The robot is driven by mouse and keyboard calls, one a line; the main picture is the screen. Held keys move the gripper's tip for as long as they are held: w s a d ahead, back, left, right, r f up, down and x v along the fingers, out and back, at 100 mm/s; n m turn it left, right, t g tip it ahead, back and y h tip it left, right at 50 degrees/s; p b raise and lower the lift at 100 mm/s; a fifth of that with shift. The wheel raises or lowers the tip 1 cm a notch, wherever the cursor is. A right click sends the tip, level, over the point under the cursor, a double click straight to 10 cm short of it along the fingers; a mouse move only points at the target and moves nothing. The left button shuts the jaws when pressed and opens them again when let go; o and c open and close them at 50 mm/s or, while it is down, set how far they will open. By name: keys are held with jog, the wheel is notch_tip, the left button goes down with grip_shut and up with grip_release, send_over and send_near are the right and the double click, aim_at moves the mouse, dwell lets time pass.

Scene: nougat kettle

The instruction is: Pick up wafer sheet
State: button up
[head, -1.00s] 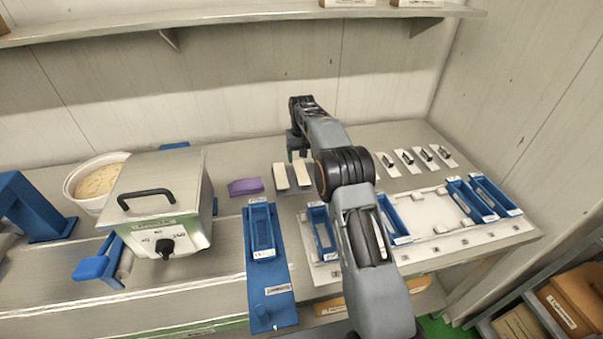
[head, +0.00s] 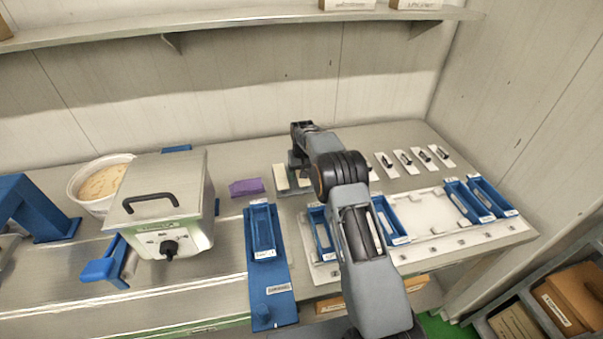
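Two pale, cream-coloured rectangular pieces that look like wafer sheets lie side by side on the bench behind the blue trays. The left wafer sheet (head: 281,178) is in plain view. The right wafer sheet (head: 303,182) is partly covered by my gripper (head: 299,171). My gripper points down, low over the right sheet. Its fingers are small and dark, and partly hidden by my arm. I cannot tell whether they touch the sheet or how far apart they are.
A purple block (head: 246,187) lies left of the sheets. A steel kettle (head: 162,205) with a black handle stands further left, before a white tub (head: 97,181). Blue trays (head: 262,232) stand in front. White cards with dark tools (head: 403,161) lie right. A shelf (head: 230,17) runs above.

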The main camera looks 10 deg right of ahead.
jog(key=shift+c, duration=0.2)
jog(key=c, duration=1)
jog(key=shift+o, duration=0.2)
jog(key=shift+r, duration=0.1)
